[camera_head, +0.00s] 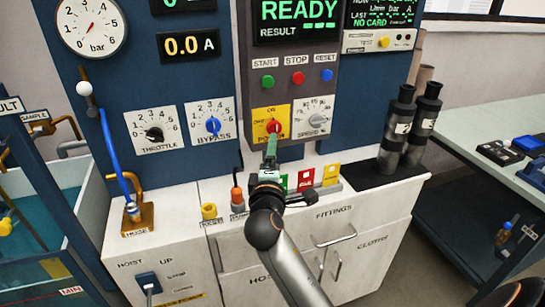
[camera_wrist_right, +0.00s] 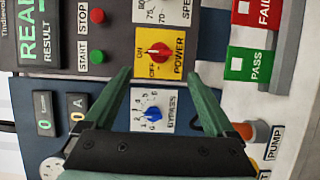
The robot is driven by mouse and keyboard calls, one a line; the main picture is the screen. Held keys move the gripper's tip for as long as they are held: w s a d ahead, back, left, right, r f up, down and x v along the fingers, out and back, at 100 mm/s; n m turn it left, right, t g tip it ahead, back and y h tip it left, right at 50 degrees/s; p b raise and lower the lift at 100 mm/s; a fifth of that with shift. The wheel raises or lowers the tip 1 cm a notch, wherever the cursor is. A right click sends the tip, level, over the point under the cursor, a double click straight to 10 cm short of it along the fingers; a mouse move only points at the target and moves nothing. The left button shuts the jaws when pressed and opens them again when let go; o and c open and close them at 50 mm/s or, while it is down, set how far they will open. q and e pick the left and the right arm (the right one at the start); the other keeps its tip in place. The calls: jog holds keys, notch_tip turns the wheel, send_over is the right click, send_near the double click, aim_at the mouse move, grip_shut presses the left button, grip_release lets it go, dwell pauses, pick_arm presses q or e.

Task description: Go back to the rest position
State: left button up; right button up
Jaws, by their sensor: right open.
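My right gripper (camera_head: 271,143) is in front of the test bench, just below the red power knob (camera_head: 273,126) on its yellow plate. In the right wrist view, the gripper (camera_wrist_right: 158,76) has its two green fingers spread apart with nothing between them. The power knob (camera_wrist_right: 158,53) shows beyond the fingertips, and the blue bypass knob (camera_wrist_right: 151,112) shows between the fingers. I cannot tell whether the fingertips touch the panel. My left gripper is not in view.
A white cabinet top (camera_head: 225,190) lies below the panel, with a blue hose (camera_head: 118,165) at left. Green, red and yellow cards stand behind my wrist. Two dark cylinders (camera_head: 397,130) stand at right. A side table (camera_head: 480,120) is farther right.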

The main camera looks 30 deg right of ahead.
dwell(0.3)
jog(key=s+a+f+m+g+y+p, duration=0.1)
jog(key=s+a+f+y, duration=0.25)
jog(key=f, duration=0.55)
jog(key=s+a+f+y+p, duration=0.2)
jog(key=a+f+y, duration=0.15)
jog(key=f, duration=0.45)
jog(key=s+a+f+m+g+y+p, duration=0.1)
jog(key=s+a+f+m+g+y, duration=0.1)
jog(key=s+f, duration=0.4)
jog(key=s+a+f+m+g+y, duration=0.2)
jog(key=s+a+f+m+y, duration=0.2)
jog(key=s, duration=1)
notch_tip(320, 180, down, 3)
jog(key=shift+a+f+m+p, duration=0.2)
jog(key=shift+a+m+p, duration=0.2)
jog(key=shift+a+m, duration=0.45)
